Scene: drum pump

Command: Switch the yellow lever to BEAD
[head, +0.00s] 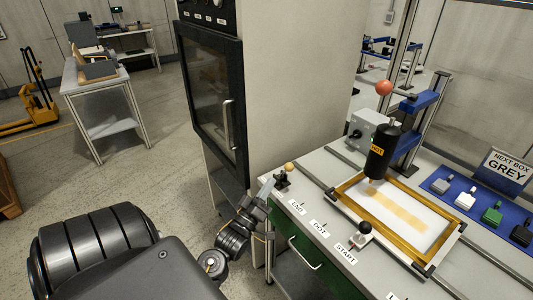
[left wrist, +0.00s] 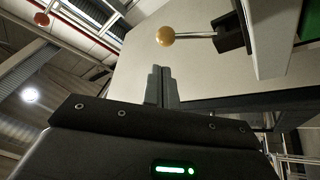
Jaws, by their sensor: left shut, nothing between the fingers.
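The yellow lever (head: 290,167) has a round yellow knob on a short rod. It stands on a small dark base at the left end of the bench. In the head view its knob sits a little right of and above the base; I cannot tell which setting it is in. A small label (head: 297,208) near it is hard to read, with DOT (head: 320,229) beside it. My left gripper (head: 268,187) is just left of the lever base, apart from the knob. In the left wrist view the gripper (left wrist: 161,84) is shut and empty, and the yellow knob (left wrist: 165,37) lies beyond its fingertips.
A black cylinder marked HOT (head: 381,150) hangs over a gold-framed tray (head: 438,270). A tall cabinet (head: 290,80) rises behind the lever. Small blocks sit on a blue mat (head: 436,186) at right.

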